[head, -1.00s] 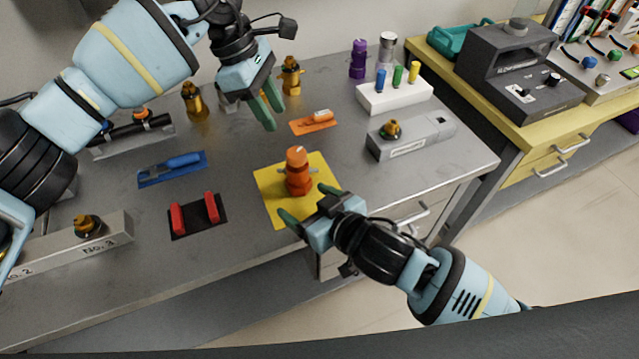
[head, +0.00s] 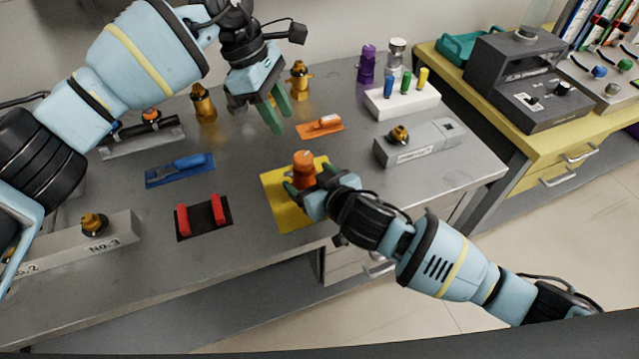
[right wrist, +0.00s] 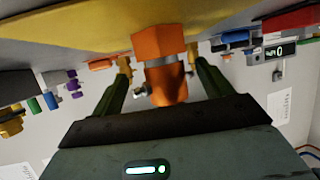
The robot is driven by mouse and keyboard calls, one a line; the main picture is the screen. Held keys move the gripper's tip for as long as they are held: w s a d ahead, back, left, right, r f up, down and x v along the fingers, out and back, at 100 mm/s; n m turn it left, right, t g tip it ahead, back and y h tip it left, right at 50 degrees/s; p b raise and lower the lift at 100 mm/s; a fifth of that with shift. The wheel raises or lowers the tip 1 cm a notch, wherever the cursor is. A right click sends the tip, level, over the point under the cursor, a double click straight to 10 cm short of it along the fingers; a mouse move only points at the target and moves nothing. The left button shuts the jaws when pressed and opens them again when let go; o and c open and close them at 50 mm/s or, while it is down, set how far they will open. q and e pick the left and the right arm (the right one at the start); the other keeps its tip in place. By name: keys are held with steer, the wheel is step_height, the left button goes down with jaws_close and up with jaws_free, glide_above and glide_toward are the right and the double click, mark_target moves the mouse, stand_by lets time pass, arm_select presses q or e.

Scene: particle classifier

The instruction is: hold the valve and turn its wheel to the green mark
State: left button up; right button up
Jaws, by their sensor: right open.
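The orange valve (head: 303,170) stands upright on a yellow mat (head: 283,212) on the grey table. Its round top is the wheel; I cannot make out a green mark. My right gripper (head: 302,188) is open at the valve, low beside its body. In the right wrist view the valve (right wrist: 160,62) appears upside down between the two spread green fingers, with visible gaps on both sides. A small metal fitting sticks out of its side. My left gripper (head: 272,114) hangs above the table, behind and left of the valve, empty, its fingers slightly apart.
An orange-handled tool (head: 320,126) lies behind the valve, and a blue-handled tool (head: 182,168) lies to the left. A black plate with red bars (head: 204,217) is at front left. A grey block with a brass fitting (head: 421,146) stands right of the valve.

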steer(key=shift+x, duration=0.95)
steer(key=shift+c, duration=0.3)
steer(key=c, duration=1.4)
steer(key=shift+c, duration=0.2)
